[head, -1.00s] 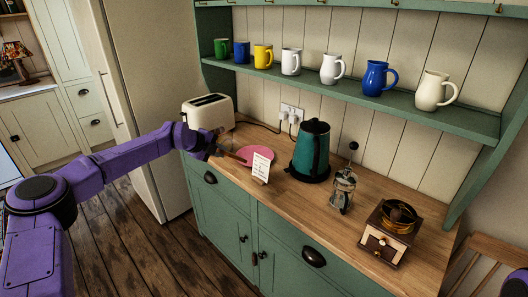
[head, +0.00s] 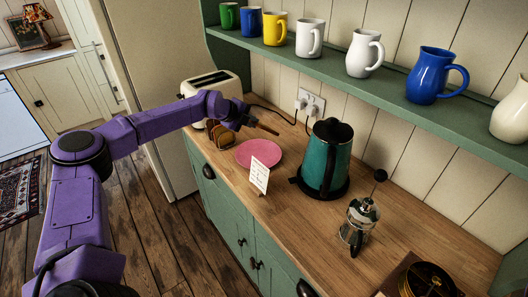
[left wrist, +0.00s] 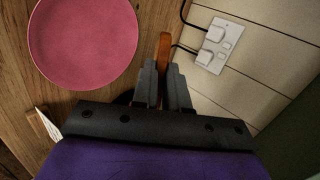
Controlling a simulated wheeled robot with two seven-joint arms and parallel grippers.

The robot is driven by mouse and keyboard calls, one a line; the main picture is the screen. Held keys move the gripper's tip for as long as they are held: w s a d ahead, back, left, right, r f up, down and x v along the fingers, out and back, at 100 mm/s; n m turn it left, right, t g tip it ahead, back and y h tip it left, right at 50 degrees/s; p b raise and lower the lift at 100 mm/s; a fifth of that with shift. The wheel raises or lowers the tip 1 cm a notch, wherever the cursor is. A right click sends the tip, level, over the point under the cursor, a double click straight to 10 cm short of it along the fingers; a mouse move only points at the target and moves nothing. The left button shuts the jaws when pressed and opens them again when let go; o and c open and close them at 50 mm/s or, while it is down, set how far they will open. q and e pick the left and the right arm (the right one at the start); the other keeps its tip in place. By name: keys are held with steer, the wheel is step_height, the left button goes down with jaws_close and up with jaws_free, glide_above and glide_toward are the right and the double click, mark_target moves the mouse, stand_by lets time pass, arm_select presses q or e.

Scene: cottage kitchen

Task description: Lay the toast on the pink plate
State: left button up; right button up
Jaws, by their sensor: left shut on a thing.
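The pink plate (head: 258,154) lies flat and empty on the wooden counter; it also shows in the left wrist view (left wrist: 82,38). My left gripper (head: 247,119) is shut on a thin brown slice, the toast (head: 266,130), seen nearly edge-on. In the left wrist view the toast (left wrist: 165,52) sticks out from between the dark fingers (left wrist: 165,80), to the right of the plate. In the head view the toast shows just behind the plate, apart from it; its height above the counter is hard to judge. My right gripper is not in view.
Brown slices (head: 223,135) stand left of the plate, before a cream toaster (head: 208,92). A small white card (head: 260,175) stands at the plate's front. Wall sockets (head: 311,103) with cords are behind.

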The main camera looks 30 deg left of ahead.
arm_select(q)
steer(key=f+b, duration=0.4)
steer(key=f, duration=0.4)
steer(key=shift+s, duration=0.2)
steer(key=shift+s+r, duration=0.4)
steer(key=shift+s, duration=0.2)
steer(key=o, duration=0.5)
steer(key=shift+w+f, duration=0.1)
steer(key=shift+w, duration=0.05)
steer(key=shift+c, duration=0.2)
steer(key=shift+o, duration=0.5)
steer(key=shift+w+f, duration=0.1)
steer(key=shift+w, duration=0.05)
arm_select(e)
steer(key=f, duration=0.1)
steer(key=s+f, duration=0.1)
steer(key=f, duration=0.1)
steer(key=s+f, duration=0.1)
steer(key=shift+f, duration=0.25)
arm_select(q)
steer(key=p+v, duration=0.5)
steer(key=v, duration=0.3)
steer(key=shift+s, duration=0.2)
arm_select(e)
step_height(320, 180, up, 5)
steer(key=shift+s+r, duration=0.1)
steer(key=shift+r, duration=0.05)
